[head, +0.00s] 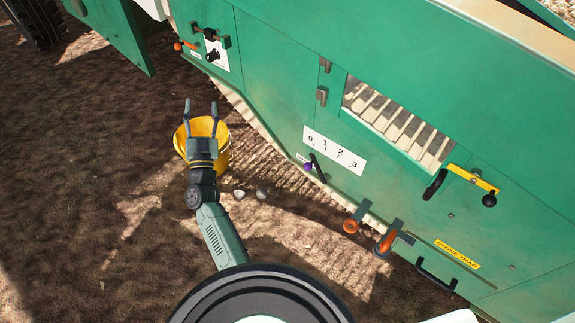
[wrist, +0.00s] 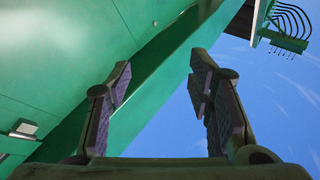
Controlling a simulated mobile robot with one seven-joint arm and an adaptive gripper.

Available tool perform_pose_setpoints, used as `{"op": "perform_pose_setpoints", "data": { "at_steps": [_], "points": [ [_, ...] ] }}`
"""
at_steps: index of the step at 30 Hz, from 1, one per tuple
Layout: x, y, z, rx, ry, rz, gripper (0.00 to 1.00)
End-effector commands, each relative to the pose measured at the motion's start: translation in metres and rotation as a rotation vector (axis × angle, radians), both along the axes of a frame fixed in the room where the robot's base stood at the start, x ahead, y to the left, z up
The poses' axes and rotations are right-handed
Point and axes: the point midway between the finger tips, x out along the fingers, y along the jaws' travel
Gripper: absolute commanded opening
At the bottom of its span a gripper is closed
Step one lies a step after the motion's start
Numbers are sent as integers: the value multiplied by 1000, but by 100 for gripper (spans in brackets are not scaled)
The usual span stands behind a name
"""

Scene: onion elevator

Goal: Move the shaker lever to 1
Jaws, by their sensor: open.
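The number plate (head: 335,151) on the green machine side is white and reads 0, 1, 2, 3 from left to right. Just below its left part is a slanted black lever (head: 318,168) with a purple knob (head: 308,167) beside it. Which number it points to is too small to tell. My gripper (head: 200,104) is open and empty, left of the lever and well apart from it, overlapping a yellow bucket in the head view. Its spread fingers also show in the wrist view (wrist: 160,72), with green panels and sky beyond; no lever shows there.
The yellow bucket (head: 222,157) stands on the soil. Orange-knobbed levers (head: 351,226) stick out along the machine's lower edge, and a yellow bar with black grips (head: 472,178) is at right. Another lever group (head: 212,50) is at upper left. Bare soil lies left.

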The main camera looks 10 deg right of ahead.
Motion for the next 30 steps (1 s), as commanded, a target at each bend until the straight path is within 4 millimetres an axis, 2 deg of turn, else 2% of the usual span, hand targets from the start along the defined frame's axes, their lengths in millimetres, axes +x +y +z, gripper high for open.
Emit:
{"op": "perform_pose_setpoints", "data": {
  "at_steps": [1,3,6,9,12,15,18,30],
  "points": [
    [-4,-42,-53,0,86,-96,47],
    [-18,-94,-116,0,190,-224,47],
    [-52,-155,-192,-1,324,-381,47],
    [-88,-196,-246,-5,428,-502,47],
    [-116,-221,-280,-6,499,-580,47],
    [-130,-233,-297,-7,534,-618,47],
    [-129,-241,-302,-7,543,-630,47],
    [-76,-288,-304,-7,538,-627,47]
  ]
}}
